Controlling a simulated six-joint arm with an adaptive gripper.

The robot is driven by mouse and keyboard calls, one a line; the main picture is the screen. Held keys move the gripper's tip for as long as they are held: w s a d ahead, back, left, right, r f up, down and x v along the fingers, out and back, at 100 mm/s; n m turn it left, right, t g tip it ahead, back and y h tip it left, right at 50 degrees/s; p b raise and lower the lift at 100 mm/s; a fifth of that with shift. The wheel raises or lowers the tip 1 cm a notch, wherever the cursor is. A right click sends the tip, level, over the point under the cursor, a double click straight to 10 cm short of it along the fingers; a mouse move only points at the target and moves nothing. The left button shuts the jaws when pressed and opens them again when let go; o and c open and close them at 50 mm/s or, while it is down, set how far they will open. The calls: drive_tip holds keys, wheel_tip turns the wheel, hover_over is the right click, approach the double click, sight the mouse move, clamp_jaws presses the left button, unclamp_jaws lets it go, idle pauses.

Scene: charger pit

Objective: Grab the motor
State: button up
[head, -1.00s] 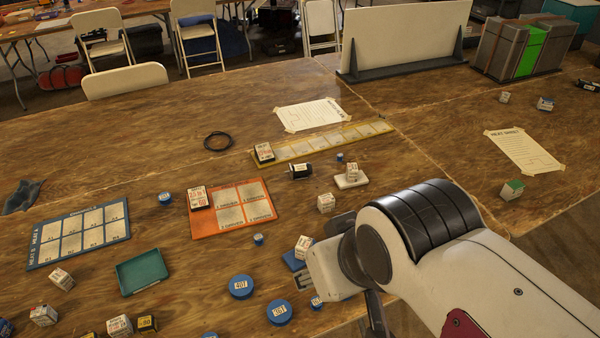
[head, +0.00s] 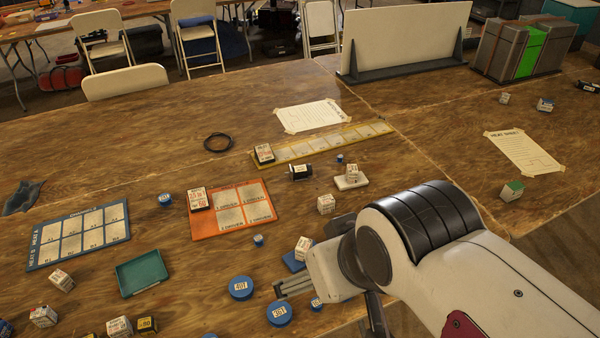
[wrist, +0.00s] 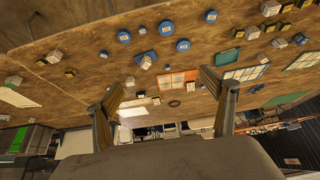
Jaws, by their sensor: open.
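A small black cylinder with pale ends (head: 300,172), which looks like the motor, lies on its side on the wooden table in the head view. It sits between the orange mat and the yellow strip. My gripper (head: 282,288) is nearer the front edge, well apart from the cylinder, above the area of the round blue tins. In the wrist view my gripper (wrist: 161,82) shows two widely spread fingers with nothing between them. I cannot make out the motor for sure in the wrist view.
The orange mat (head: 258,207) holds a boxed item. The yellow strip (head: 320,143) lies behind the cylinder. A white box on a pale base (head: 351,177) and another white box (head: 326,204) stand to its right. Blue tins (head: 240,287) lie in front. Bare wood surrounds the cable ring (head: 217,142).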

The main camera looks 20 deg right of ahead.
drive_tip(key=w+d+f+t+h, duration=0.1)
drive_tip(key=w+d+f, duration=0.15)
drive_tip(key=w, duration=0.95)
drive_tip(key=w+d+f+m+t, duration=0.1)
drive_tip(key=w+d+t, duration=0.15)
drive_tip(key=w, duration=0.85)
drive_tip(key=w+d+f+h, duration=0.1)
drive_tip(key=w+d, duration=0.3)
drive_tip(key=w, duration=0.8)
drive_tip(key=w+d+f+t, duration=0.2)
drive_tip(key=w+d+f, duration=0.4)
drive_tip(key=w+f, duration=0.55)
drive_tip(key=m+t, duration=0.1)
drive_tip(key=t, duration=0.1)
approach(298, 171)
drive_tip(key=shift+w+r, duration=0.15)
drive_tip(key=shift+w, duration=0.85)
drive_tip(key=shift+d+f, duration=0.15)
drive_tip(key=shift+f, duration=0.5)
drive_tip(key=shift+w, duration=0.15)
drive_tip(key=shift+x, duration=1.25)
